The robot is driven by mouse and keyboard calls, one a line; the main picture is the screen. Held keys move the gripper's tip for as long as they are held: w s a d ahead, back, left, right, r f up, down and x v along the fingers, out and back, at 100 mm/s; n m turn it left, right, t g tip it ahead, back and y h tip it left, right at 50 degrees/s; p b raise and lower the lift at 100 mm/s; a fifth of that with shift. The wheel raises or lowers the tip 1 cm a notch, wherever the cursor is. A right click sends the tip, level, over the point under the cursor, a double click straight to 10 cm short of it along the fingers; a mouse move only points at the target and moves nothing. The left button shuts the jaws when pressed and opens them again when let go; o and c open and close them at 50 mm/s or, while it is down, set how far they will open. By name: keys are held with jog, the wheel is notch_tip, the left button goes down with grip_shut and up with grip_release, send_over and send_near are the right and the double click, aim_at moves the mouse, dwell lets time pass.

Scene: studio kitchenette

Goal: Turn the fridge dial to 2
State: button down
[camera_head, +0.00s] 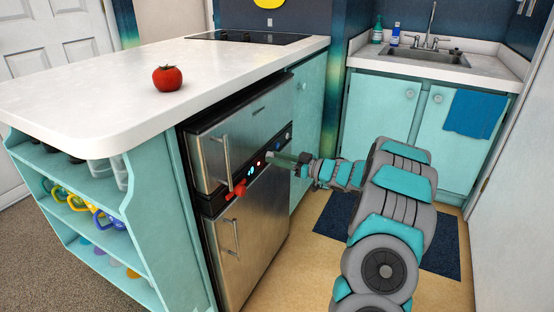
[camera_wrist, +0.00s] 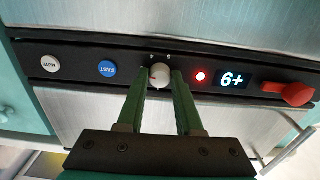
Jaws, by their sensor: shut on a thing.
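A short mark shows on the dial's left side. The small display (camera_wrist: 232,80) to its right reads "6+", with a lit red light (camera_wrist: 200,76) between them. In the head view, my gripper (camera_head: 274,158) reaches the strip from the right, and its fingers hide the dial.
A blue FAST button (camera_wrist: 107,69) and a white MUTE button (camera_wrist: 50,64) lie left of the dial. A red lever (camera_wrist: 290,92) juts out at the right. Door handles (camera_head: 229,164) stick out. A tomato (camera_head: 167,78) rests on the white counter (camera_head: 90,85).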

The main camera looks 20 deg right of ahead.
jog(key=shift+f, duration=0.1)
jog(key=shift+n+b, duration=4.8)
jog(key=shift+b, duration=0.65)
jog(key=c, duration=0.6)
grip_release()
jog(key=shift+o, duration=0.2)
jog(key=shift+d, duration=0.15)
